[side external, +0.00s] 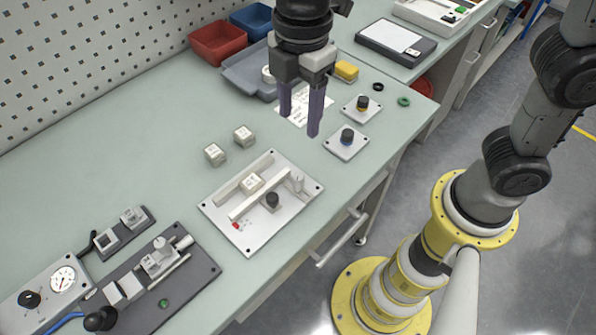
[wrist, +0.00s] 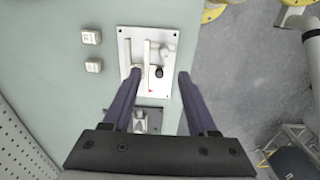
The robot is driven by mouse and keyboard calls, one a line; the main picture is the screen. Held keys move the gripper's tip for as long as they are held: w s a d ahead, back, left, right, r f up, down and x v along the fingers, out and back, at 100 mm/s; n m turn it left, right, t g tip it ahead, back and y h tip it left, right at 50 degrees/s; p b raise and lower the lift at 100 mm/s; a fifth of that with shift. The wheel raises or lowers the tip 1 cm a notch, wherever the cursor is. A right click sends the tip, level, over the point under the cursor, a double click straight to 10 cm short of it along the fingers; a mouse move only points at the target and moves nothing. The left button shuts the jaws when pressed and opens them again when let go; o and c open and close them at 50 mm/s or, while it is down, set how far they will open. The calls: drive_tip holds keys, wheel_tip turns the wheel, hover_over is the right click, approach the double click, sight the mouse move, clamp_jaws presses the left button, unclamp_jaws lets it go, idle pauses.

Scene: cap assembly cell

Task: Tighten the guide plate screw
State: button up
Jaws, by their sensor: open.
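The guide plate (side external: 262,232) is a pale plate on the bench with two raised rails and a small block (side external: 251,183) between them. A black knob (side external: 272,199), which looks like the screw, stands beside the front rail; a small red mark (side external: 236,226) is near the plate's corner. In the wrist view the plate (wrist: 166,89) and the black knob (wrist: 158,72) show between my fingers. My gripper (side external: 300,125) is open and empty, fingers pointing down. In the side view it hangs above the bench, well above the plate. How far the knob is turned cannot be told.
Two small blocks (side external: 215,153) (side external: 244,134) stand behind the plate. Two small plates with knobs (side external: 345,148) (side external: 361,109) lie to its right. A dark fixture (side external: 195,283) and a gauge box (side external: 50,290) are at lower left. Red (side external: 217,45) and blue bins are at the back.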

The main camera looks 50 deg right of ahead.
sight(298, 176)
drive_tip(key=f, duration=0.9)
drive_tip(key=a+f, duration=0.1)
drive_tip(key=f, duration=0.4)
drive_tip(key=shift+s+f, duration=0.3)
drive_tip(key=shift+s, duration=0.05)
clamp_jaws()
